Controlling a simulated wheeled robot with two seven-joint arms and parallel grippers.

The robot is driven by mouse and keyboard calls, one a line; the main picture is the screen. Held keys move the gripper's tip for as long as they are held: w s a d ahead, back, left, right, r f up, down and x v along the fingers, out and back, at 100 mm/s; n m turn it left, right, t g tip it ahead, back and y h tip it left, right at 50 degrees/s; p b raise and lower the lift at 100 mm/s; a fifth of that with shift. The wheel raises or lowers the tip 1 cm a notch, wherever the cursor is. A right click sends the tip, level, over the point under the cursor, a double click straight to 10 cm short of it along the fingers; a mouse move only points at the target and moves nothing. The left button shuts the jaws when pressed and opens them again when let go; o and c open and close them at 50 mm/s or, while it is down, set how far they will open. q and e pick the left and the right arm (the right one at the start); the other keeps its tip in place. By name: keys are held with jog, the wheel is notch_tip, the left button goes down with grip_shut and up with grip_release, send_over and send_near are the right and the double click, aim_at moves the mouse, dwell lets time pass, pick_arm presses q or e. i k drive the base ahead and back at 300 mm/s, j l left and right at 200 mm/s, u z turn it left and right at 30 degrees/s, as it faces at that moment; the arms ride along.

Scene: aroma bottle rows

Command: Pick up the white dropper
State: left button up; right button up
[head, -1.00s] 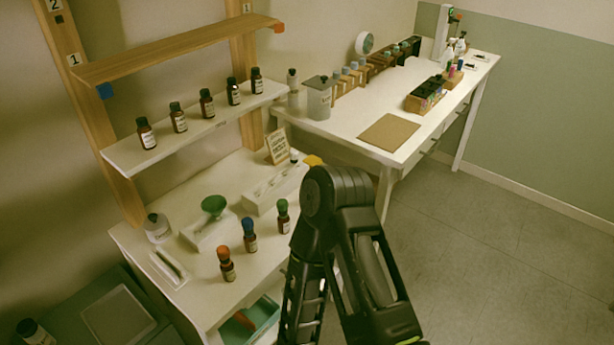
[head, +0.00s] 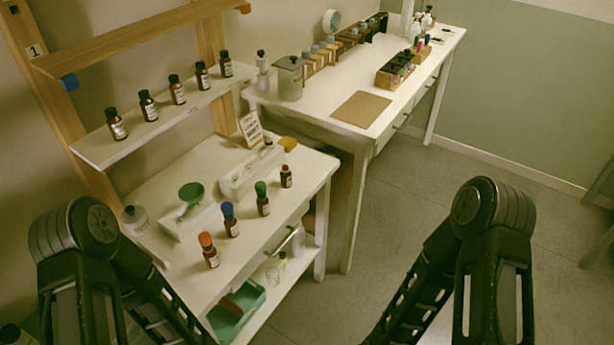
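I cannot clearly make out a white dropper. A pale slim piece lies in the long white holder (head: 238,186) on the low white table (head: 187,258), too small to tell what it is. Brown bottles with an orange top (head: 208,250), a blue top (head: 230,220) and a green top (head: 262,198) stand in a slanting row in front of it. A smaller dark-topped brown bottle (head: 286,177) stands at the row's far end. Black links of my left and right arms fill the lower corners. Both grippers are outside the picture.
Several brown bottles stand on the white shelf (head: 165,122) above. A green scoop-like dish (head: 191,192) sits on a white scale-like stand. A teal bin (head: 240,305) is below the table. A long white table (head: 330,95) with a brown mat (head: 361,109) stands behind.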

aim_at(267, 136)
jog(key=i+l+z, duration=0.1)
jog(key=i+l, duration=1.3)
jog(key=l, duration=0.15)
